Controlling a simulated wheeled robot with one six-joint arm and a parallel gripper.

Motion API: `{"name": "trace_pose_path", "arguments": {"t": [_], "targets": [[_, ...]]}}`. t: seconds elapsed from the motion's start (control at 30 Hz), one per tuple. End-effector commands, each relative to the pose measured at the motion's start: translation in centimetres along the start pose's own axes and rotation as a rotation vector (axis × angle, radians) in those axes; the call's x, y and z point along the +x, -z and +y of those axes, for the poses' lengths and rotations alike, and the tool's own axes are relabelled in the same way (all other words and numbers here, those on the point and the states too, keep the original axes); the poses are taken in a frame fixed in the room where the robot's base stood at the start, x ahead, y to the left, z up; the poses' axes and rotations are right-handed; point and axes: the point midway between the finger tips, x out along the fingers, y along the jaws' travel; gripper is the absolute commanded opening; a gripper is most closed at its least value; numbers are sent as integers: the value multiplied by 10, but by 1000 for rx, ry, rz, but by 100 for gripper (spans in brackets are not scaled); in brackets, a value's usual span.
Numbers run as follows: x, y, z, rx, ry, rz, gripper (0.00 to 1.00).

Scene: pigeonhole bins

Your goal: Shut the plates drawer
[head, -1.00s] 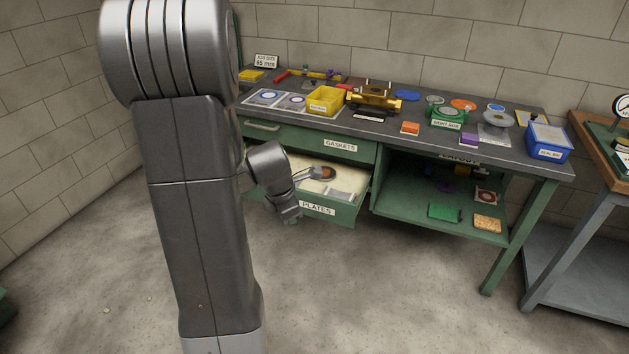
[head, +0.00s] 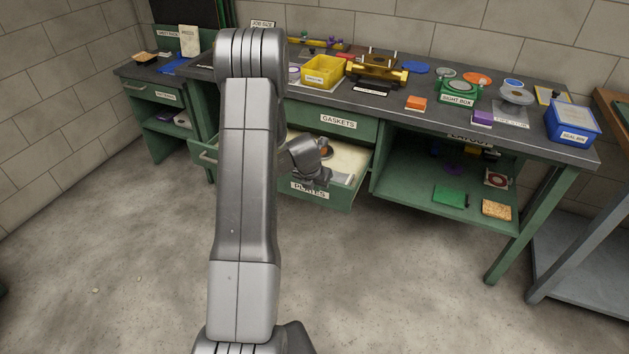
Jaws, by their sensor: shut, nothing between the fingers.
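The plates drawer (head: 340,198) is the lower green drawer of the workbench, labelled PLATES. It stands pulled out, with its pale inside showing. A green panel with a bar handle (head: 207,157), left of my arm, appears to be the same drawer's front. An orange and dark round piece lies inside, partly hidden by my wrist. My gripper (head: 321,179) is shut and empty, at the drawer's front edge just above the label. I cannot tell whether it touches the front. My arm hides the middle-left of the drawer.
The gaskets drawer (head: 350,127) above is shut. An open shelf (head: 430,200) to the right holds a green plate (head: 450,195) and a cork-coloured block (head: 496,210). The worktop carries a yellow bin (head: 322,73) and a blue bin (head: 573,122). The floor in front is clear.

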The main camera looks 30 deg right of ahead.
Motion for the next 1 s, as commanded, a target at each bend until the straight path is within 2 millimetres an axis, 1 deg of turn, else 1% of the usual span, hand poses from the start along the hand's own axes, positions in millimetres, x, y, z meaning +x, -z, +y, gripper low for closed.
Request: {"name": "trace_pose_path", "arguments": {"t": [0.03, 0.17, 0.2, 0.3, 0.5, 1.0], "targets": [[14, 2, 0, 1, 0, 2, 0], [40, 1, 0, 1, 0, 1, 0], [35, -10, 0, 4, -1, -3, 0], [39, -21, 0, 4, -1, -2, 0], [46, -34, 0, 3, 0, -1, 0], [48, -37, 0, 2, -1, 0, 0]]}}
